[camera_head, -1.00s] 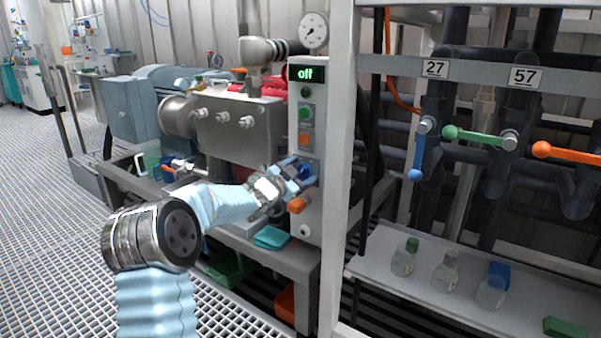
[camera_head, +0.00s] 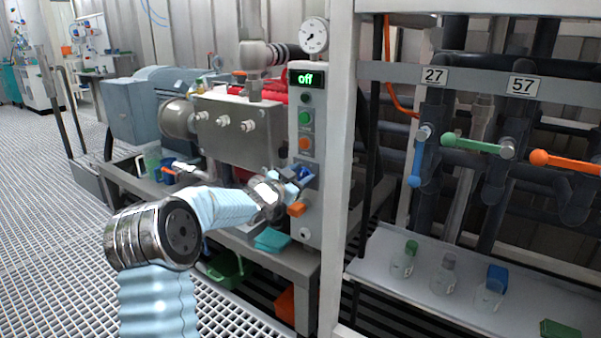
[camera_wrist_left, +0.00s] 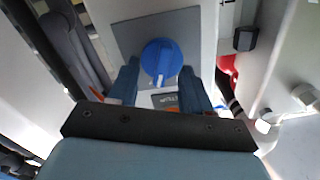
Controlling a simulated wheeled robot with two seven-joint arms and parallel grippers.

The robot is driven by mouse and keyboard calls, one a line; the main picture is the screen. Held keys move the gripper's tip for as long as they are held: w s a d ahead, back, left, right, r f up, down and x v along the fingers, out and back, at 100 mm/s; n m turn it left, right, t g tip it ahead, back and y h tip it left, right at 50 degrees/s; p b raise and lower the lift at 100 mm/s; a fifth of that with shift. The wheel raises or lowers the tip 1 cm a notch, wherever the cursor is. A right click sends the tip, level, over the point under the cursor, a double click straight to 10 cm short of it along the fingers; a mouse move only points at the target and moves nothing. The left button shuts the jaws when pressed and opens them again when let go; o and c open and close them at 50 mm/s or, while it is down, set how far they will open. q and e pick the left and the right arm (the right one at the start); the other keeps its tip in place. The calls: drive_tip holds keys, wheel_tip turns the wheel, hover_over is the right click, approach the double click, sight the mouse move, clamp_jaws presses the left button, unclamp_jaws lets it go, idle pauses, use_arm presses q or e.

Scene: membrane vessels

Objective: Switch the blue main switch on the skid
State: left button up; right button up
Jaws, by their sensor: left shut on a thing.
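The blue main switch (camera_wrist_left: 162,56) is a round knob on a grey plate on the control box (camera_head: 306,222). In the wrist view its raised grip bar lies between my two blue fingers. My left gripper (camera_wrist_left: 160,82) is shut on the switch; in the head view the gripper (camera_head: 293,177) reaches the box from the left and largely covers the knob. The display (camera_head: 306,78) at the top of the box reads "off" in green. My right gripper is not in view.
Green (camera_head: 305,118) and orange (camera_head: 305,143) buttons sit above the switch, and an orange part (camera_head: 297,209) sticks out below it. A white post (camera_head: 342,150) stands close on the right. Pipes with valve handles and a shelf (camera_head: 390,270) with bottles are beyond it.

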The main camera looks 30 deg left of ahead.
use_arm(q)
drive_tip(key=n+p, duration=0.3)
drive_tip(key=shift+a+r+n, duration=0.2)
drive_tip(key=shift+r+n, duration=0.05)
drive_tip(key=shift+n, duration=0.05)
drive_tip(key=n+p, duration=0.3)
drive_tip(key=shift+a+f, duration=0.1)
drive_tip(key=shift+a, duration=0.05)
drive_tip(key=shift+a+f+n+p, duration=0.1)
drive_tip(key=shift+n+p, duration=0.35)
drive_tip(key=shift+n, duration=0.45)
drive_tip(key=shift+a+f+n+p, duration=0.1)
drive_tip(key=shift+n+p, duration=0.3)
drive_tip(key=shift+n, duration=0.5)
drive_tip(key=o, duration=1.1)
drive_tip(key=shift+c, duration=0.2)
drive_tip(key=s+a+b, duration=0.1)
drive_tip(key=s, duration=1.2)
drive_tip(key=shift+s, duration=0.4)
